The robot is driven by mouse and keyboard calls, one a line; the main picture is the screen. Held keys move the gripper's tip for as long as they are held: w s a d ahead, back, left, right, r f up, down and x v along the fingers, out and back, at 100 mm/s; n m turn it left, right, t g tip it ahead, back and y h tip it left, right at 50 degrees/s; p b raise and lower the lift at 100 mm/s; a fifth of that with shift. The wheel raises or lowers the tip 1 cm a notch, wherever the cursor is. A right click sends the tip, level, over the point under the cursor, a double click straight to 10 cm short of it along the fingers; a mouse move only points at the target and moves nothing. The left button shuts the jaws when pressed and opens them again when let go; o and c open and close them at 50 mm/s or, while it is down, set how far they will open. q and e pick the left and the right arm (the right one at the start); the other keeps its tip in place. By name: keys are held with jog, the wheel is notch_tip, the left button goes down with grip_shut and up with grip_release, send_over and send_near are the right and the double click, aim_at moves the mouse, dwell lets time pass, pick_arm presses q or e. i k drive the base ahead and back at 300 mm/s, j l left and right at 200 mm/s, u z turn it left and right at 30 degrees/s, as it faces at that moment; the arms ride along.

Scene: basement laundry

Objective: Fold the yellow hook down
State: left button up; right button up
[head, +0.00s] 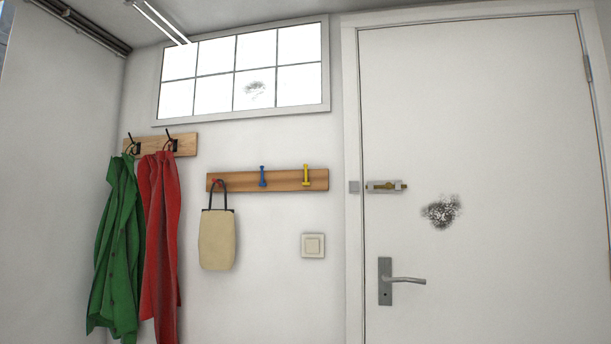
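The yellow hook (306,175) is at the right end of a wooden rail (285,181) on the back wall. It stands upright, with its upper part reaching above the rail's top edge and a wider foot low on the rail. A blue hook (262,176) sits left of it on the same rail, also upright. A beige bag (217,240) hangs by its dark handle at the rail's left end, on a reddish hook mostly hidden by the handle. Neither of my grippers is in the head view.
A green coat (116,250) and a red one (165,240) hang from a second rail (186,144) on the left. A light switch (313,245) is below the yellow hook. A closed white door (500,150) with a lever handle (404,280) is on the right. The wall around the yellow hook is clear.

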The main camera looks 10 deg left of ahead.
aim_at(307, 182)
jog(key=i+j, duration=0.15)
jog(key=j, duration=0.25)
jog(key=i+j, duration=0.15)
jog(key=j, duration=0.25)
jog(key=i+j, duration=0.1)
jog(key=j, duration=0.3)
jog(key=i+j, duration=0.15)
jog(key=j, duration=0.25)
jog(key=i+j, duration=0.15)
jog(key=j, duration=0.3)
jog(key=i+j, duration=0.15)
jog(key=j, duration=0.25)
